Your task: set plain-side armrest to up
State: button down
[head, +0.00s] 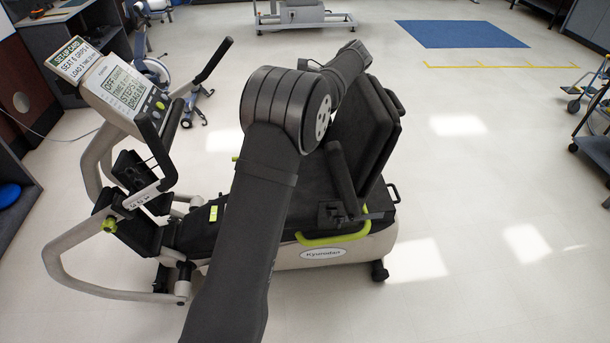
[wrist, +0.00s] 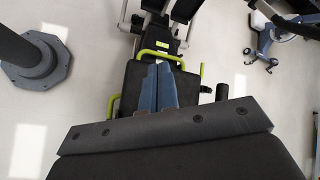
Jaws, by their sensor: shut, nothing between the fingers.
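The stepper's seat has a dark armrest (head: 342,178) on its near side in the head view. Its pad stands steeply, tilted a little, above a bracket beside the seat. I cannot tell whether this is the plain-side one. In the wrist view a short dark padded bar (wrist: 221,92) shows right of the seat, perhaps the other armrest; my arm covers that area in the head view. My gripper (wrist: 165,65) is shut and empty, its blue fingers over the seat (wrist: 136,78). It touches no armrest that I can see. The fingers are hidden in the head view.
The seat backrest (head: 365,130) stands close to my forearm. Green handles (head: 333,238) curve beside the seat. The console (head: 125,90) and handlebars (head: 214,60) are at the front. Open floor (head: 480,200) lies right of the machine.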

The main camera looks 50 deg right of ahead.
jog(key=w+a+f+n+g, duration=0.2)
jog(key=a+f+n+g, duration=0.15)
jog(key=f, duration=0.45)
jog(key=w+a+f+n+g, duration=0.25)
jog(key=a+f+g, duration=0.25)
jog(key=f, duration=0.3)
jog(key=s+a+f+n+g+h, duration=0.3)
jog(key=s+f+n+g+h, duration=0.2)
jog(key=s+n+g, duration=0.4)
jog(key=w+d+r+n+h, duration=0.1)
jog(key=w+r+n+h, duration=0.3)
jog(key=n+h, duration=0.9)
jog(key=s+d+f+n+y, duration=0.1)
jog(key=s+d+f+y, duration=0.1)
jog(key=s+d, duration=0.4)
jog(key=shift+s+d+f+n+g, duration=0.15)
jog(key=shift+d+f+n+g, duration=0.25)
jog(key=shift+d+f, duration=0.15)
jog(key=shift+d, duration=0.1)
